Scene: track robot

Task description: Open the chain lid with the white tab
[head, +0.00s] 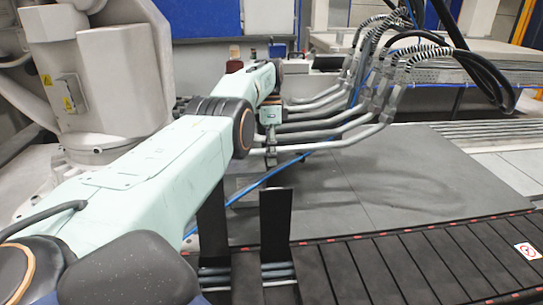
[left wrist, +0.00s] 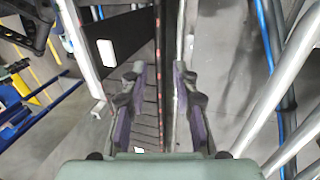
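The black chain (head: 400,262) runs along the lower right of the head view as a row of slat-like lids with red marks on its edges. A white tab (head: 528,251) with a red symbol lies on a flat lid at the far right. Two black lids stand upright, one of them (head: 276,215) near the middle. My left gripper (head: 270,148) is small in the head view, beyond the upright lids, and points down. In the left wrist view its fingers (left wrist: 158,82) are apart with nothing clearly held. A black plate with a white patch (left wrist: 106,52) shows left of them. My right gripper is out of view.
Several metal pipes (head: 325,128) and black hoses (head: 440,30) crowd the space right of and behind my left gripper. A blue cable (head: 265,178) crosses near it. The grey plate (head: 390,185) behind the chain is mostly clear.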

